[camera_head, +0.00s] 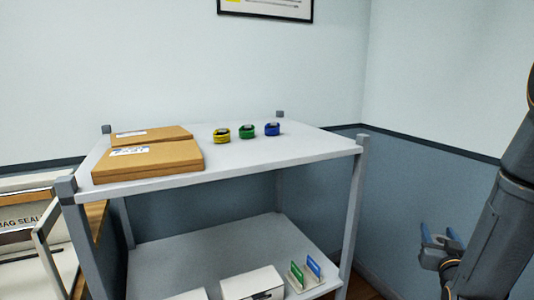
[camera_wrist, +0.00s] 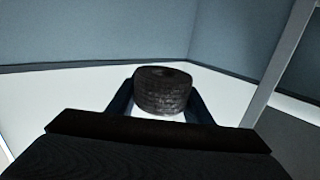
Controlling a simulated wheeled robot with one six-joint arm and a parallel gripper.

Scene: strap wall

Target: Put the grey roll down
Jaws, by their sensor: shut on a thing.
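My gripper (camera_head: 441,240) is at the right in the head view, out to the right of the shelf unit and apart from it. In the wrist view my gripper (camera_wrist: 163,112) is shut on the grey roll (camera_wrist: 162,88), a dark, ribbed, short cylinder held between the two fingers.
The shelf unit's top board (camera_head: 270,153) holds two brown cartons (camera_head: 150,160) and a yellow roll (camera_head: 222,135), a green roll (camera_head: 246,131) and a blue roll (camera_head: 272,129). Its right and front parts are clear. The lower board (camera_head: 200,262) holds white boxes (camera_head: 252,284) and small cards (camera_head: 305,270).

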